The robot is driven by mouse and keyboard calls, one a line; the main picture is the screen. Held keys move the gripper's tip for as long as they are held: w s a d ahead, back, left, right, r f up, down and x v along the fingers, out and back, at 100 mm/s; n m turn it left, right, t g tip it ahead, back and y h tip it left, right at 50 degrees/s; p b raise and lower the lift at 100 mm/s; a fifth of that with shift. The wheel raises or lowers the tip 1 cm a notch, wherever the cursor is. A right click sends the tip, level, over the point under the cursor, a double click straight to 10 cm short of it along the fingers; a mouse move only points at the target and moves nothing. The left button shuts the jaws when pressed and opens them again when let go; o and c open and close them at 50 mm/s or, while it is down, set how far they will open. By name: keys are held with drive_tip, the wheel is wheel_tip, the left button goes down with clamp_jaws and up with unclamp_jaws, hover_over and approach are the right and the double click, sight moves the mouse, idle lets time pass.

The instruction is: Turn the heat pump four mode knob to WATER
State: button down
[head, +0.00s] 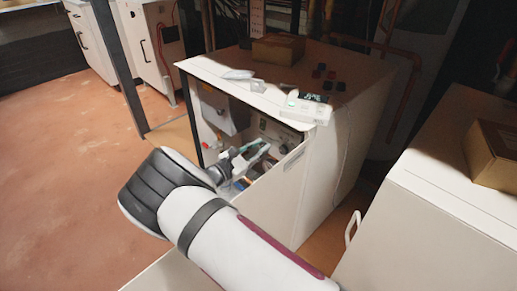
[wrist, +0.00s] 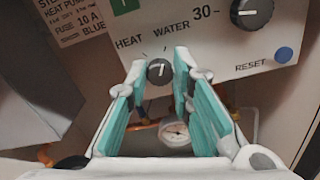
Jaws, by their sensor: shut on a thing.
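The dark mode knob (wrist: 159,71) sits on the white control panel (wrist: 222,52), below the printed words HEAT and WATER. HEAT is to its upper left and WATER to its upper right. Its pale pointer line looks roughly upright; its exact setting is hard to tell. My gripper (wrist: 160,68), with teal finger pads, is shut on the knob, one finger on each side. In the head view my gripper (head: 258,152) reaches into the open front of the white heat pump cabinet (head: 330,150), and the knob cannot be made out there.
A larger dark dial (wrist: 251,13) marked 30 and a blue RESET button (wrist: 284,54) are to the right. A round gauge (wrist: 174,132) and pipes lie below the panel. A cardboard box (head: 278,48) and small items rest on the cabinet top. Another white unit (head: 440,200) stands at right.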

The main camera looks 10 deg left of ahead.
drive_tip(key=shift+m, duration=0.3)
drive_tip(key=c, duration=1.4)
unclamp_jaws()
drive_tip(key=shift+s+a, duration=0.1)
drive_tip(key=v, duration=1.2)
